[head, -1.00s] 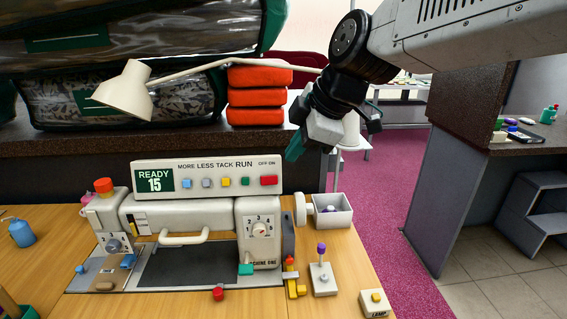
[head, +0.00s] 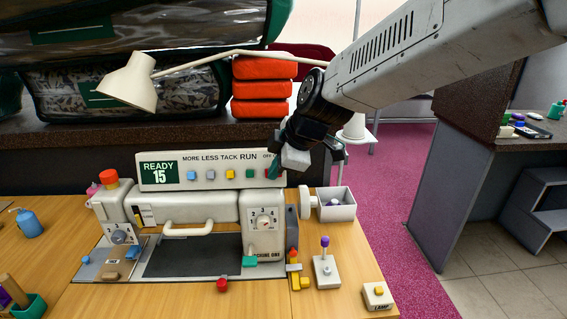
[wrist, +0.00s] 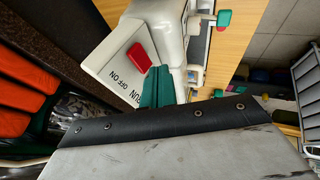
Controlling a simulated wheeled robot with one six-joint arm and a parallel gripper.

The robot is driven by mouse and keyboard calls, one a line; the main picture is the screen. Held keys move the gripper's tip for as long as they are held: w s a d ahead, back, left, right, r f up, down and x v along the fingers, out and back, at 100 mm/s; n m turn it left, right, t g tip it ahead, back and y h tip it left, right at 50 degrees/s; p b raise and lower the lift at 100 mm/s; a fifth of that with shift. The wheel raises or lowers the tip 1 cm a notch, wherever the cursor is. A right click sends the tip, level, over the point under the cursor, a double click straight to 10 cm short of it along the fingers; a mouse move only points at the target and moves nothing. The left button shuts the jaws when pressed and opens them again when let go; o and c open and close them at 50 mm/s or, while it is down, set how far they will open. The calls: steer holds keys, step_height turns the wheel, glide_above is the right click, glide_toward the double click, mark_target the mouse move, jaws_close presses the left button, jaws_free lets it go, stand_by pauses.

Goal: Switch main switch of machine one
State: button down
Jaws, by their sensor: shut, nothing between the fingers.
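Machine one (head: 195,208) is a cream sewing machine on the wooden table, with a white panel (head: 215,158) along its top reading READY 15. The red switch (wrist: 142,58) by the OFF ON label shows plainly in the wrist view, at the panel's end. In the head view my gripper (head: 274,172) partly covers that switch. My gripper's teal fingers (wrist: 157,87) are shut and empty, close beside the red switch. I cannot tell whether they touch it. Several coloured buttons sit along the panel to the left.
A lamp (head: 128,82) arches over behind the panel, near stacked orange packs (head: 262,88) and bagged comforters (head: 120,92). A grey bin (head: 335,207), a purple-topped lever (head: 325,262) and a LAMP button box (head: 378,296) stand right of the machine.

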steer(key=shift+w+a+f, duration=0.1)
steer(key=shift+w+f, duration=0.1)
steer(key=shift+w, duration=0.5)
steer(key=shift+w, duration=0.1)
steer(key=shift+w+a, duration=0.1)
steer(key=shift+a, duration=0.05)
steer(key=shift+f, duration=0.1)
steer(key=shift+w+d, duration=0.1)
steer(key=shift+d, duration=0.8)
